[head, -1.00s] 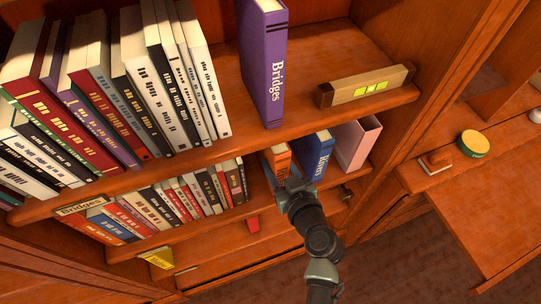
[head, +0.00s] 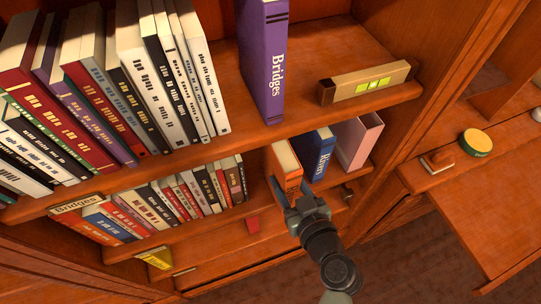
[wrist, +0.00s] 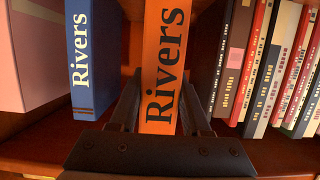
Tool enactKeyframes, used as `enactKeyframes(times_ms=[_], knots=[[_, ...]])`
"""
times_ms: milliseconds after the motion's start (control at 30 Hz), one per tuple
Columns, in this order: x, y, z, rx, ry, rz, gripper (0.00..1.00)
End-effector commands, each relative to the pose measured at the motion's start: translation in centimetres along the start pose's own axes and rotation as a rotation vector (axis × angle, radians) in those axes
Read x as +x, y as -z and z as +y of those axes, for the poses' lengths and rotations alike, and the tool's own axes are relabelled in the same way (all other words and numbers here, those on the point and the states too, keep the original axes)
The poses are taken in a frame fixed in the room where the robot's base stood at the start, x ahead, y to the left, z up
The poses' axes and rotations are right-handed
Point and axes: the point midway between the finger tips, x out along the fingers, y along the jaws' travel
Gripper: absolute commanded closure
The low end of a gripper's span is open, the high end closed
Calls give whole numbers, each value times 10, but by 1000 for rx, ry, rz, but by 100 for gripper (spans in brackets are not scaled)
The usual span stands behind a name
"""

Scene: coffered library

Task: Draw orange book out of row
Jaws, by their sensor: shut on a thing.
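The orange book (head: 287,165) stands upright on the lower shelf, just left of the blue book (head: 316,157). In the wrist view the orange book (wrist: 163,70), lettered "Rivers", stands between the two fingers of my gripper (wrist: 160,110). My gripper (head: 296,200) is shut on the lower part of its spine. In the head view the spine sticks out in front of the blue book's spine. The blue book, also lettered "Rivers", stands apart from it in the wrist view (wrist: 90,60). The lowest part of the orange spine is hidden by my gripper.
A pink box-like thing (head: 356,142) stands right of the blue book. A row of books (head: 178,195) fills the lower shelf's left, with a gap before the orange book. The upper shelf (head: 300,107) overhangs, holding a purple book (head: 263,65) and a wooden block (head: 365,82).

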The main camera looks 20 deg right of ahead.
Motion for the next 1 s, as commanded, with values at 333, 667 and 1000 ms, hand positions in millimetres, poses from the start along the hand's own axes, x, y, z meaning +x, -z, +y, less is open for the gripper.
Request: enactKeyframes(times_ms=[333,667,1000], knots=[[-31,-8,0,0,-1,6,100],[-60,-18,0,0,-1,6,100],[-90,-28,0,1,-1,5,100]])
